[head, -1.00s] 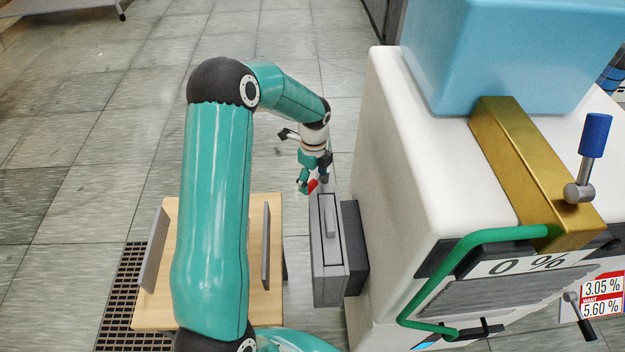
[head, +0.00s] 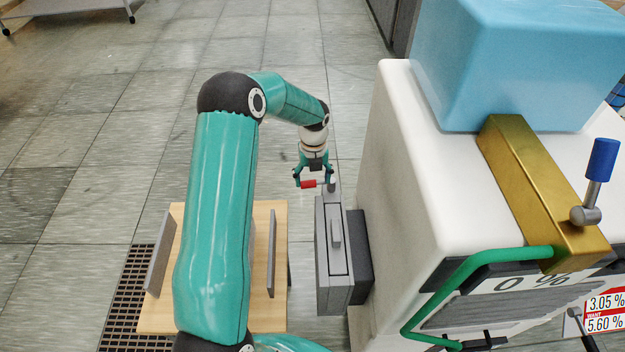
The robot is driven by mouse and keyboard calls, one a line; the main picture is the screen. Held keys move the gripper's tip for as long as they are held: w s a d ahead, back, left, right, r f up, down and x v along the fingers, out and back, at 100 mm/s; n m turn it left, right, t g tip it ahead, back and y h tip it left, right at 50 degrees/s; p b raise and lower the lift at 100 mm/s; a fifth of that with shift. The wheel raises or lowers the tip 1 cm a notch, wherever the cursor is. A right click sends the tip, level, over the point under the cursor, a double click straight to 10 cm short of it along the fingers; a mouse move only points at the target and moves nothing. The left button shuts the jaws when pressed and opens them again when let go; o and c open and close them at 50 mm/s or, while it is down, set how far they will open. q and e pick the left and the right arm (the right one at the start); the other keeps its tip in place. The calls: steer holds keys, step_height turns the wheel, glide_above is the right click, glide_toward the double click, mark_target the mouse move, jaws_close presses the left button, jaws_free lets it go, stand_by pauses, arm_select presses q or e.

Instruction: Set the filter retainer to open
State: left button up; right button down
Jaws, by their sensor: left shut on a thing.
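A grey filter housing (head: 323,282) with a raised bar on its lid is on the left side of the white machine. At its far end, a small red grip (head: 308,184), apparently the filter retainer's handle, lies about level and points left from a short grey post (head: 332,187). My left gripper (head: 313,180) hangs over that end, its fingers shut on the red grip. The fingers partly cover the joint between grip and post. My right gripper is not in view.
The white machine (head: 405,190) with a blue tank (head: 510,70), brass bar (head: 535,185) and green handle (head: 440,285) fills the right. A wooden stand (head: 262,225) with upright grey plates is below my left arm. Open tiled floor lies beyond.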

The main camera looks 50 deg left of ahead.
mark_target(317, 182)
arm_select(q)
steer(key=shift+w+d+f, duration=0.2)
steer(key=shift+d+f, duration=0.15)
steer(key=shift+d, duration=0.1)
steer(key=o, duration=1.4)
steer(key=shift+o, duration=1.4)
steer(key=shift+w+f, duration=0.15)
steer(key=shift+w, duration=0.2)
steer(key=shift+s+a+r, duration=0.1)
steer(key=shift+a+r, duration=0.05)
steer(key=shift+r, duration=0.05)
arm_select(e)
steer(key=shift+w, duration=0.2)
arm_select(q)
steer(key=shift+r, duration=0.55)
step_height(317, 182, up, 10)
steer(key=shift+r, duration=0.25)
steer(key=shift+f, duration=0.1)
